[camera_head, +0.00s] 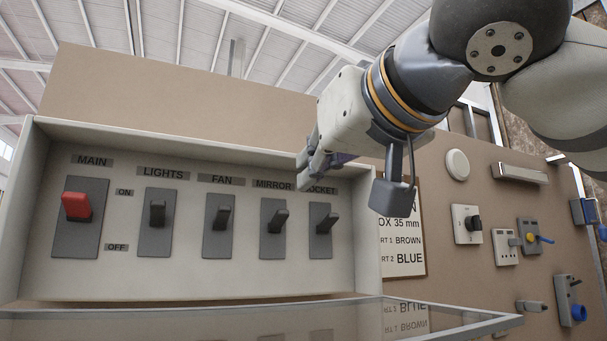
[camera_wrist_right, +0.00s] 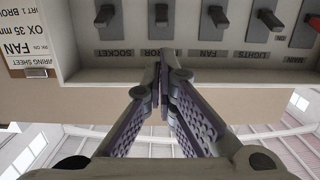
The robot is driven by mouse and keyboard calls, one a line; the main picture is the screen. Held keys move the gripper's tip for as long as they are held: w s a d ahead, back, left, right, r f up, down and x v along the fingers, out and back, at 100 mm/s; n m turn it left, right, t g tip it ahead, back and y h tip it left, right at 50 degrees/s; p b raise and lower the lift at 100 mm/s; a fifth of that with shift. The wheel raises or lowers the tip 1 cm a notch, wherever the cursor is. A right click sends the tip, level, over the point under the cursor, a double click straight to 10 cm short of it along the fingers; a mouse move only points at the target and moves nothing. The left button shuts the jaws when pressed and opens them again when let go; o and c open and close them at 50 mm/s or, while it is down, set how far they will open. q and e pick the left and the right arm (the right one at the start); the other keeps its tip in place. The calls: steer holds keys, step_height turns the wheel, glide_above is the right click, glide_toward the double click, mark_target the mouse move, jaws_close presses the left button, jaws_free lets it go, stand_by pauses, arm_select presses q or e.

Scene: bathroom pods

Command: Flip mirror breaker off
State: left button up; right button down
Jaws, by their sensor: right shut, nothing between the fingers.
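The mirror breaker (camera_head: 277,221) is a black lever on a grey plate under the MIRROR label, in the breaker box (camera_head: 190,277). Its lever looks angled to the upper right. In the right wrist view, which is upside down, the mirror lever (camera_wrist_right: 161,14) lies just beyond the fingertips, and the fingers hide part of its label. My right gripper (camera_head: 307,179) is shut and empty, near the MIRROR and SOCKET labels. It shows shut in the wrist view (camera_wrist_right: 162,75) too, with no visible contact with the lever. My left gripper is not in view.
The red main breaker (camera_head: 77,206), lights breaker (camera_head: 157,213), fan breaker (camera_head: 222,216) and socket breaker (camera_head: 325,222) share the box. A framed clear cover (camera_head: 470,327) extends below it. A wiring sheet (camera_head: 404,262) and several fittings are on the board at right.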

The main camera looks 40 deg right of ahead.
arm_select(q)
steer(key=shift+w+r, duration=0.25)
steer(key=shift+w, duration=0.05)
arm_select(e)
steer(key=x, duration=0.8)
steer(key=shift+w, duration=0.2)
steer(key=shift+f, duration=0.1)
steer(key=shift+f+b, duration=0.3)
steer(key=shift+s+t, duration=0.15)
steer(key=shift+t, duration=0.15)
steer(key=shift+s+f+t+h+b, duration=0.15)
steer(key=shift+t+h+b, duration=0.15)
steer(key=shift+b, duration=0.55)
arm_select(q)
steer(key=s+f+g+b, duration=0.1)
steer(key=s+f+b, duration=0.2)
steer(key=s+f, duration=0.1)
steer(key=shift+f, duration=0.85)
arm_select(e)
steer(key=s+a+f, duration=0.1)
steer(key=s, duration=0.5)
steer(key=s+a+f+t, duration=0.1)
steer(key=s+a+f, duration=0.1)
steer(key=s, duration=0.5)
steer(key=shift+f+t, duration=0.3)
steer(key=shift+f, duration=0.05)
steer(key=shift+r, duration=0.1)
